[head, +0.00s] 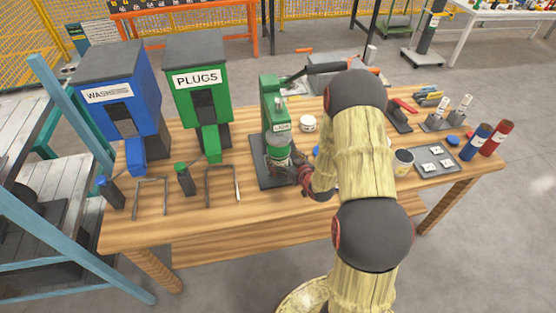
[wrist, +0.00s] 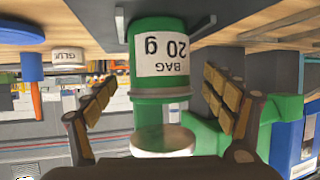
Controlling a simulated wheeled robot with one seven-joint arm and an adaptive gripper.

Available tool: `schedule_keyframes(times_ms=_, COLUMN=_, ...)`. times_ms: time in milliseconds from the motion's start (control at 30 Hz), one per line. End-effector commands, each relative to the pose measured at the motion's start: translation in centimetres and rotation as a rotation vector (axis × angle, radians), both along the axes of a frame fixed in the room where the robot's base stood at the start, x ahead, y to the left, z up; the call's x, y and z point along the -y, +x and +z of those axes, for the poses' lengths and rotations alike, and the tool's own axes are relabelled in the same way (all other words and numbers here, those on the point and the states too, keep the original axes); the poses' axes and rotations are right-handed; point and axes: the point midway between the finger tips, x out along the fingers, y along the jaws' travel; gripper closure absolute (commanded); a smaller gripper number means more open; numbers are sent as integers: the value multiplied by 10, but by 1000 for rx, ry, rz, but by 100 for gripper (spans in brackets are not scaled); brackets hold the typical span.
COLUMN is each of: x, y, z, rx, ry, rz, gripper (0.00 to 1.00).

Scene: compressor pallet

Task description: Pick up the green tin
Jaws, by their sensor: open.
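The green tin (wrist: 160,82) stands between my fingers in the wrist view, which is upside down. Its white label reads "BAG 20 g". A pale round disc (wrist: 162,140) and a narrower green part adjoin its lower end in the picture; I cannot tell whether they belong to it. My gripper (wrist: 158,88) is open, with one ridged finger on each side of the tin and visible gaps. In the head view, my gripper (head: 301,177) is at the foot of the green press (head: 275,92), where the tin is hard to tell apart.
Plugs dispenser (head: 197,82) and washers dispenser (head: 118,85) stand left of the press. A white cup (head: 308,123) is behind my gripper; it reads "GLUE" in the wrist view (wrist: 68,56). A grey tray (head: 447,168) and bottles stand right. The wooden table's (head: 240,230) front is clear.

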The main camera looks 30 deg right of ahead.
Motion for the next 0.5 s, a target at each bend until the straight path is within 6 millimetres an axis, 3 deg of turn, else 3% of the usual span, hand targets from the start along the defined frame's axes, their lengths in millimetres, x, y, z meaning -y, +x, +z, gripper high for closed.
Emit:
schedule_keyframes(times_ms=300, x=0, y=38, z=-19, rx=0, ry=0, rz=1, gripper=16)
schedule_keyframes(times_ms=500, x=1, y=45, z=-21, rx=0, ry=0, rz=0, gripper=16)
